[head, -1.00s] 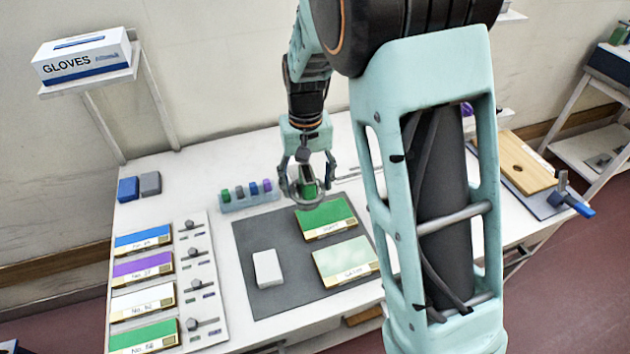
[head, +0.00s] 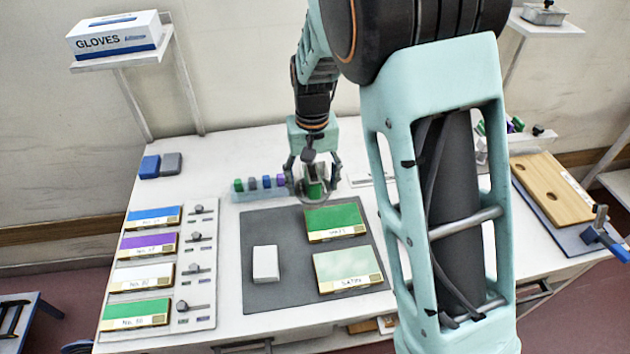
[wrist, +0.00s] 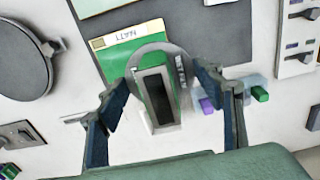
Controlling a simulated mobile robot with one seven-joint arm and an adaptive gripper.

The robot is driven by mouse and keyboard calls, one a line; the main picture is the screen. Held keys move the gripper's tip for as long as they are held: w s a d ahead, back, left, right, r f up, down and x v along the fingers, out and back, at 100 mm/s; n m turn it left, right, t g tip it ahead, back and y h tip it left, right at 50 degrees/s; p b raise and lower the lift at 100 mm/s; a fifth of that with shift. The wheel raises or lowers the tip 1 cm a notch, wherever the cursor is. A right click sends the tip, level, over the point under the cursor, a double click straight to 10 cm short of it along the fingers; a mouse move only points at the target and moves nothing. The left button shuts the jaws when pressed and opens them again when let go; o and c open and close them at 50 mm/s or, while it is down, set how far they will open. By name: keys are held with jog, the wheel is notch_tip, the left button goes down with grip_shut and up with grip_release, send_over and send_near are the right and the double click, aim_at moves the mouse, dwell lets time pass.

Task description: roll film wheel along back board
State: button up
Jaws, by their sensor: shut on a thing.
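The back board is the green board labelled MATT (head: 334,218), lying flat on the dark mat. The wheel is over or at this board's far left edge. I cannot tell whether it touches the board. The front board, pale green and labelled SATIN (head: 348,268), lies nearer.
A white block (head: 265,263) sits on the mat's left part (head: 255,225). A rack of coloured pieces (head: 258,195) stands just left of my gripper. Several labelled sample boards and sliders fill the left panel (head: 210,250). A wooden board (head: 552,185) lies at right.

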jog(key=shift+f+b, duration=1.8)
jog(key=shift+f, duration=0.8)
jog(key=shift+f, duration=0.3)
jog(key=shift+d, duration=0.1)
